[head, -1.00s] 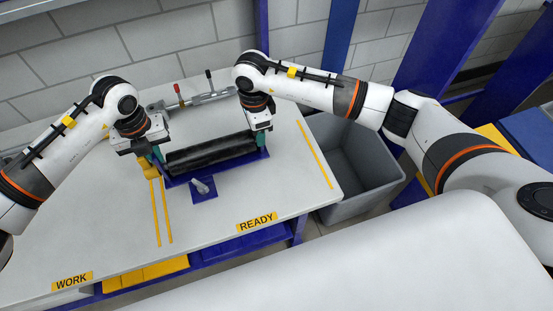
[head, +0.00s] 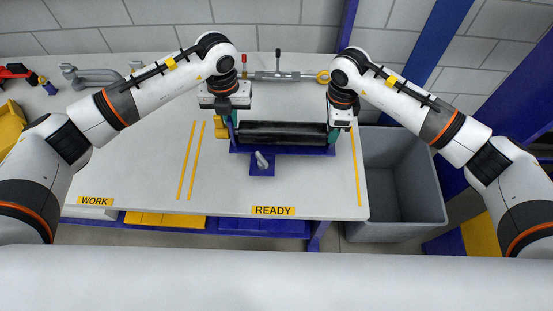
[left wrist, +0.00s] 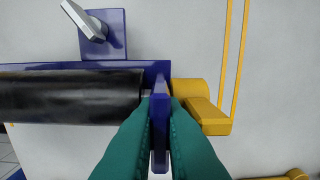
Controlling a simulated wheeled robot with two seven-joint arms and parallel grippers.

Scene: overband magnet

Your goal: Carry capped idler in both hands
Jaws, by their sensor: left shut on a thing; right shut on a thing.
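The idler, a long black roller (head: 283,132), lies level across a blue frame (head: 283,150) on the table, behind the READY label. It also shows in the left wrist view (left wrist: 70,97). My left gripper (head: 231,128) is at the roller's left end. In the left wrist view its teal fingers (left wrist: 160,130) are shut on an upright blue end plate (left wrist: 159,110) beside the roller. My right gripper (head: 333,134) is at the right end, its teal fingers pointing down; what exactly it grips is hidden. I cannot tell whether the frame is clear of the tabletop.
A blue plate with a grey lever (head: 262,162) sits in front of the frame. A yellow piece (head: 221,128) stands beside my left gripper. A clamp bar with red and black handles (head: 277,75) lies behind. A grey bin (head: 400,185) stands right of the table (head: 130,160).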

